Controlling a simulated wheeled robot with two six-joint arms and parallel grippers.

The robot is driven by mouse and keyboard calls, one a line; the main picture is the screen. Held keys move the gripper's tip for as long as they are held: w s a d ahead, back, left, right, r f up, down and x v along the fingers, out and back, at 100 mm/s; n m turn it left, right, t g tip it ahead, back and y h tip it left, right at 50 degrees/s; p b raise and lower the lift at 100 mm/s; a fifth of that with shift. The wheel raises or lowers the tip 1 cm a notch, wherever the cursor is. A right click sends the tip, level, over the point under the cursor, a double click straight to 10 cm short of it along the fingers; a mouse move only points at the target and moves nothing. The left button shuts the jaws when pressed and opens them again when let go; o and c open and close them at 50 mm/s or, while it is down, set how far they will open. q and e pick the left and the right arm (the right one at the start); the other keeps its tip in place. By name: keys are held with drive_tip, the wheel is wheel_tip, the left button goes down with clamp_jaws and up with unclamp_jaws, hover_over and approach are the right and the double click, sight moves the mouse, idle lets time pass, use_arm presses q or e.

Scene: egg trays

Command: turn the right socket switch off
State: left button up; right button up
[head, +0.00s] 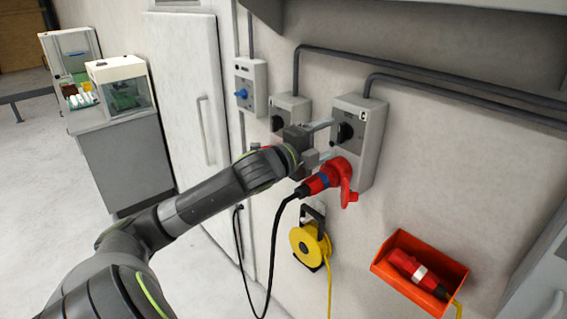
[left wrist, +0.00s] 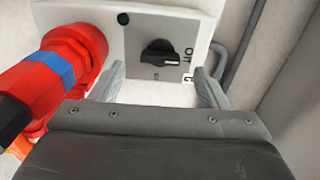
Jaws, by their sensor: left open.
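The right socket (head: 372,150) is a grey box on the wall with a black rotary switch (head: 345,132) and a red plug (head: 322,180) in its lower part. In the left wrist view the black switch knob (left wrist: 160,56) lies crosswise on a grey plate, with a pale mark near its right end and "Off" lettering to its right. My left gripper (head: 325,140) is open and empty in front of the socket. In the left wrist view its fingers (left wrist: 161,86) stand to either side below the knob, apart from it. My right gripper is out of view.
Another switch box (head: 290,108) and a box with a blue knob (head: 250,85) are to the left. A yellow cable reel (head: 308,246) and an orange bin (head: 420,272) hang below. The red plug (left wrist: 55,75) is close to the left finger in the wrist view.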

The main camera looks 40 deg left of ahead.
use_arm(q)
drive_tip(key=s, duration=0.4)
drive_tip(key=shift+s+a+b, duration=0.1)
drive_tip(key=shift+s+b, duration=0.15)
drive_tip(key=shift+b, duration=0.15)
drive_tip(key=shift+s+a+p, duration=0.2)
drive_tip(key=shift+s+p, duration=0.25)
drive_tip(key=shift+s, duration=0.55)
drive_tip(key=s+p, duration=0.6)
drive_tip(key=shift+s+a, duration=0.15)
drive_tip(key=shift+s, duration=0.25)
